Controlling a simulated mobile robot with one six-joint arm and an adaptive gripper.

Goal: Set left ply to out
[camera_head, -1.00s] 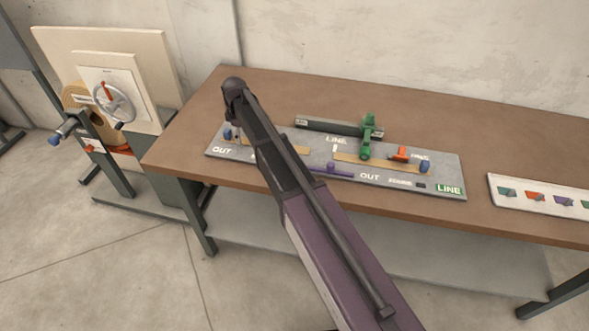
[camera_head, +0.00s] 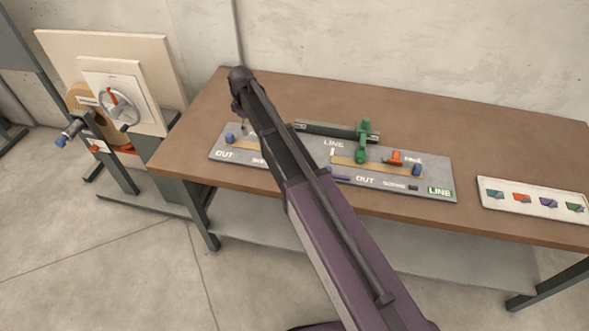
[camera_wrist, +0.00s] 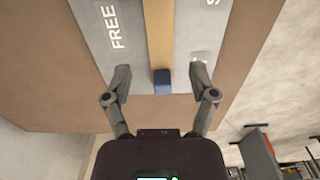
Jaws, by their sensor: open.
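The grey panel (camera_head: 300,167) lies on the bench with two tan strips. In the wrist view a blue block (camera_wrist: 162,82) sits at the end of a tan strip (camera_wrist: 159,35), beside a FREE label (camera_wrist: 117,28). My gripper (camera_wrist: 161,74) is open and empty above the panel, with one finger on each side of that block; contact cannot be told. My arm hides the middle of the panel in the head view.
A green clamp-like part (camera_head: 364,140), an orange piece (camera_head: 395,157), another blue block (camera_head: 417,170) and a purple bar (camera_head: 340,178) are on the panel's right half. A white tray (camera_head: 535,202) with several coloured pieces lies right. A handwheel (camera_head: 119,107) stands left of the bench.

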